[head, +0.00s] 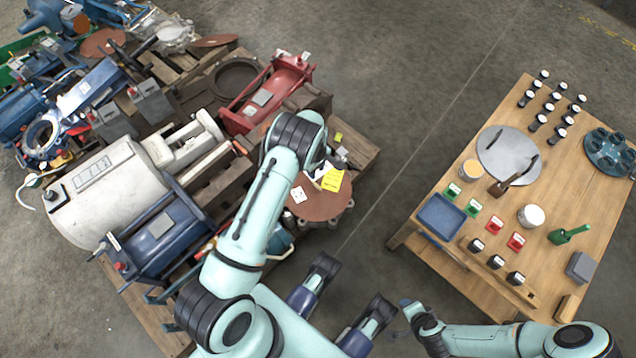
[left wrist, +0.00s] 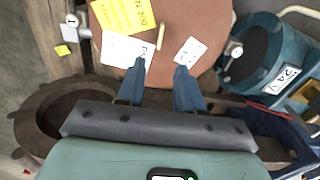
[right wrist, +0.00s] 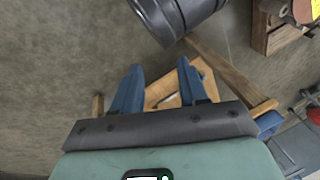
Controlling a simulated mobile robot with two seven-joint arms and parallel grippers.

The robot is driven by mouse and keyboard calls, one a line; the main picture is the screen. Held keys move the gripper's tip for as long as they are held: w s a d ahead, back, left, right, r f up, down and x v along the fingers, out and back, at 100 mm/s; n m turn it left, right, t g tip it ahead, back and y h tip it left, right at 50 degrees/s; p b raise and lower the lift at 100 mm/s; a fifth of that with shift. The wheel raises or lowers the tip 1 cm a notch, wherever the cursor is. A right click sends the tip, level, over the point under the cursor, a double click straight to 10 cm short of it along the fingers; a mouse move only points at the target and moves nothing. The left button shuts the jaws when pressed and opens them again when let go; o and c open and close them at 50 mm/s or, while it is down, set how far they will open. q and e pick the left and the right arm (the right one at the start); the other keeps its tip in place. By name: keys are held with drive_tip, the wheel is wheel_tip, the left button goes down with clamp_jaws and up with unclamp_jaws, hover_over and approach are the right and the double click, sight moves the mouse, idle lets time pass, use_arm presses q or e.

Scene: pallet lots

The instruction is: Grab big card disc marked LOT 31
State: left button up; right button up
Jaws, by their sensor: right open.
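A large reddish-brown disc (head: 322,206) lies at the right end of the loaded pallet, on a dark toothed round part. A yellow label and white labels lie on it; I cannot read a lot number. The disc also fills the top of the left wrist view (left wrist: 190,18), with a small tan peg standing up by the labels. My left gripper (left wrist: 160,68) is over the disc, fingers apart with nothing clearly between them; my arm partly hides it in the head view. My right gripper (right wrist: 157,75) is open and empty, over the floor left of the wooden table.
The pallet (head: 365,155) is crowded with a red machine (head: 270,95), a blue motor (head: 160,235) and a white cylinder (head: 105,195). A teal part (left wrist: 262,50) is close to the disc. The wooden table (head: 440,240) holds small items. Floor between them is clear.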

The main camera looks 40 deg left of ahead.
use_arm(q)
drive_tip(key=b, duration=0.1)
hover_over(316, 184)
wheel_tip(316, 184, down, 5)
drive_tip(key=shift+f, duration=0.45)
wheel_tip(316, 184, down, 6)
drive_tip(key=shift+w+d+r+b, duration=0.1)
drive_tip(key=shift+d+r+b, duration=0.05)
drive_tip(key=shift+b, duration=1)
drive_tip(key=shift+r, duration=0.1)
clamp_jaws()
use_arm(e)
wheel_tip(316, 184, down, 5)
drive_tip(key=s+d+g, duration=0.1)
drive_tip(key=s, duration=0.1)
drive_tip(key=shift+s+d+f, duration=0.2)
drive_tip(key=shift+s+d, duration=0.15)
drive_tip(key=shift+s, duration=0.05)
